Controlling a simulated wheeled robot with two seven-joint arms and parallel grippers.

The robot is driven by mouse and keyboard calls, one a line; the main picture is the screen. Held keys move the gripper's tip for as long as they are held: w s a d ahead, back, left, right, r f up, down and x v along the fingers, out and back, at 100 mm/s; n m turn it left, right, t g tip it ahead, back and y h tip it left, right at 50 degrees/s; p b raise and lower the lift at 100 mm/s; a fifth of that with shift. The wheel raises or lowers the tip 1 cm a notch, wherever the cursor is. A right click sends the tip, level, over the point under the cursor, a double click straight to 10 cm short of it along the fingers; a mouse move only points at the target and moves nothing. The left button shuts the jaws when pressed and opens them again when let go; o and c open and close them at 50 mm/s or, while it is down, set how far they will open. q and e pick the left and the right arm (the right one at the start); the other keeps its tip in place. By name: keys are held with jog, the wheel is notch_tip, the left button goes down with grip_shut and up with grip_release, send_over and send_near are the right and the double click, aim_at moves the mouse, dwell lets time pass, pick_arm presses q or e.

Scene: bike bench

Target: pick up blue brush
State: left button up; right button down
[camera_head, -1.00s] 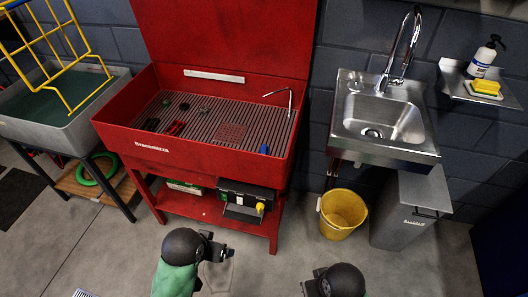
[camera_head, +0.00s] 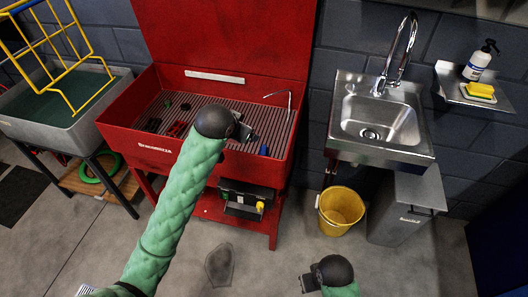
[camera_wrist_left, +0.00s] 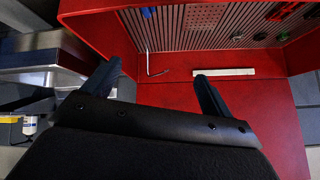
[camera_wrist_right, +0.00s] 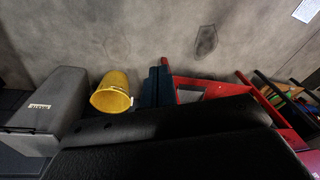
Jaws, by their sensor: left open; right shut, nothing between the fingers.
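A small blue object (camera_head: 263,150), perhaps the blue brush, stands at the front right of the slatted grate inside the red wash basin (camera_head: 140,143). It also shows at the top edge of the left wrist view (camera_wrist_left: 146,12). My left gripper (camera_head: 244,128) is over the basin, just left of the blue object and apart from it. The left wrist view shows its fingers spread, with nothing between them. My right gripper (camera_head: 308,283) is low over the floor in front of the yellow bucket. Its fingers are together and empty in the right wrist view (camera_wrist_right: 158,72).
Red and dark tools (camera_head: 177,129) lie on the grate's left part. A thin metal tap (camera_head: 289,98) rises at its right. A steel sink (camera_head: 382,120), a grey bin (camera_head: 403,210) and a yellow bucket (camera_head: 341,208) stand to the right. The floor in front is clear.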

pick_arm(q)
jog(key=w+d+r+m, duration=0.2)
jog(key=w+d+r, duration=0.1)
jog(key=w, duration=0.4)
jog(key=m+g+h+p, duration=0.2)
jog(key=m+g, duration=0.7)
jog(key=m, duration=0.1)
send_over(264, 153)
jog(key=w+a, duration=0.2)
notch_tip(264, 153, down, 17)
jog(key=shift+w+a+f, duration=0.15)
jog(key=shift+f, duration=0.05)
pick_arm(e)
notch_tip(264, 153, down, 19)
jog(key=s+d, duration=0.1)
jog(key=shift+s+d, duration=0.3)
jog(key=shift+d, duration=0.1)
